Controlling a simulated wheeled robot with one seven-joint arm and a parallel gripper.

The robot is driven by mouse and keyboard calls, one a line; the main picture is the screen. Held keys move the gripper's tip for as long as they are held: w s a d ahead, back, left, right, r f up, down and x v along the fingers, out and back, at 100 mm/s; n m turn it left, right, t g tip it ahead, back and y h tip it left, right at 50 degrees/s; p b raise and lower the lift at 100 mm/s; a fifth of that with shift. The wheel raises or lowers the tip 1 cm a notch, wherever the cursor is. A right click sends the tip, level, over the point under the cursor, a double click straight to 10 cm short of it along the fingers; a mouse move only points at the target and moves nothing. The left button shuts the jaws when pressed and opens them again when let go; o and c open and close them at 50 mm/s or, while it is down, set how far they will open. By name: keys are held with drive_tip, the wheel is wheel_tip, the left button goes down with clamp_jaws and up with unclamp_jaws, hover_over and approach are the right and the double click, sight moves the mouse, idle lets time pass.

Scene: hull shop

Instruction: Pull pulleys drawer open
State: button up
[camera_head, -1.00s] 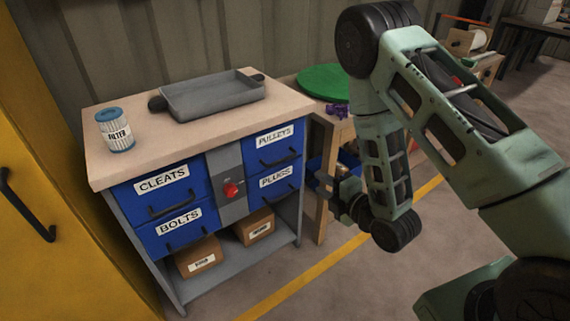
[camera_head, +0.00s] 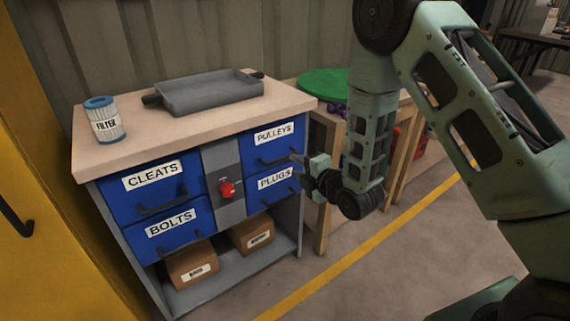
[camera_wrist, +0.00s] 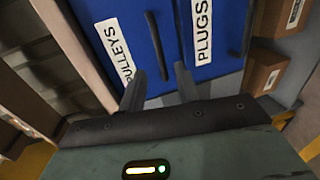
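The pulleys drawer (camera_head: 267,143) is the blue upper right drawer of the cabinet, with a white PULLEYS label and a dark bar handle (camera_head: 278,160). It looks shut. In the wrist view the drawer (camera_wrist: 111,14) lies ahead on the left, with its handle (camera_wrist: 157,46) beyond the fingers. My gripper (camera_head: 299,167) is at the right front of the cabinet, close to the PULLEYS and PLUGS drawers. In the wrist view its two fingers (camera_wrist: 160,84) are apart with nothing between them. They point at the drawer fronts, and I see no contact with the handle.
The plugs drawer (camera_head: 268,186) is directly below; the cleats (camera_head: 153,189) and bolts (camera_head: 171,227) drawers are left. A red knob (camera_head: 227,188) sits on the grey centre panel. A filter (camera_head: 104,121) and grey tray (camera_head: 208,93) stand on top. A wooden bench stands right.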

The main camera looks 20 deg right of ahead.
sight(283, 159)
drive_tip(key=x, duration=0.6)
drive_tip(key=shift+w+b, duration=0.25)
drive_tip(key=shift+b, duration=0.05)
clamp_jaws()
